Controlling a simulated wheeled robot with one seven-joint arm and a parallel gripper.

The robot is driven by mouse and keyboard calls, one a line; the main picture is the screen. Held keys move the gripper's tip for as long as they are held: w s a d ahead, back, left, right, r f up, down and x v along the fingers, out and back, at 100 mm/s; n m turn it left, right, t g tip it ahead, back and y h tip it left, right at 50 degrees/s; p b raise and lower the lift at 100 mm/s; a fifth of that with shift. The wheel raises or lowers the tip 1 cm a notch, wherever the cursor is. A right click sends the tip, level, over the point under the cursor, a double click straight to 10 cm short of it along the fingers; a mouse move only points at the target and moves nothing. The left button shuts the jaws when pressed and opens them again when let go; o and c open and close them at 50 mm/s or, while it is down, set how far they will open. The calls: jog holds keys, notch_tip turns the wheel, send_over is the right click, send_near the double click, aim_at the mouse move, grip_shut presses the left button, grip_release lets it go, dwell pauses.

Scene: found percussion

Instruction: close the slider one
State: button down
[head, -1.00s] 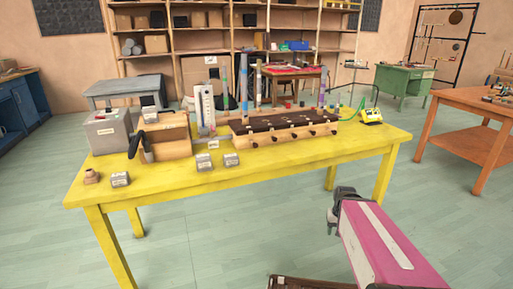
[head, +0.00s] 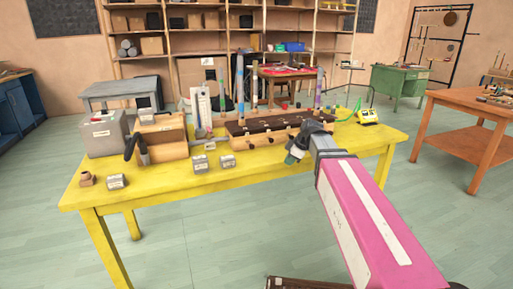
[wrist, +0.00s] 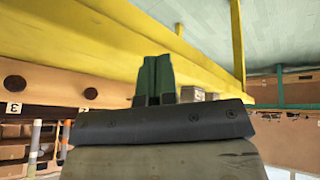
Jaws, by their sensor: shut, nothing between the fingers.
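The wooden chest (head: 262,140) with a dark top stands on the yellow table, with several dark round slider knobs along its front. In the wrist view, which looks upside down, two knobs show: one knob (wrist: 14,82) beside a small white label that seems to read 3, and another knob (wrist: 90,93) nearer my gripper. I cannot tell which is slider one. My gripper (head: 293,157), with dark green fingers, is shut and empty in front of the chest's right part, hiding some of its front. Its fingers also show in the wrist view (wrist: 155,72). Contact with a knob is not visible.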

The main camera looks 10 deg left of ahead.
aim_at(251, 146)
jog(key=w+a+r+n+y, duration=0.2)
jog(key=a+r+n, duration=0.45)
jog(key=r, duration=0.35)
jog(key=x, duration=1)
jog(key=shift+s+a+f, duration=0.1)
jog(key=shift+a, duration=0.15)
jog(key=shift+w+a, duration=0.35)
jog(key=shift+w, duration=0.15)
jog(key=shift+w+a, duration=0.35)
jog(key=shift+w, duration=0.2)
jog(key=shift+w+a, duration=0.4)
jog(key=shift+w, duration=0.2)
jog(key=shift+w+a, duration=0.45)
jog(key=shift+w, duration=0.35)
jog(key=shift+w+a, duration=0.5)
jog(key=shift+w, duration=0.35)
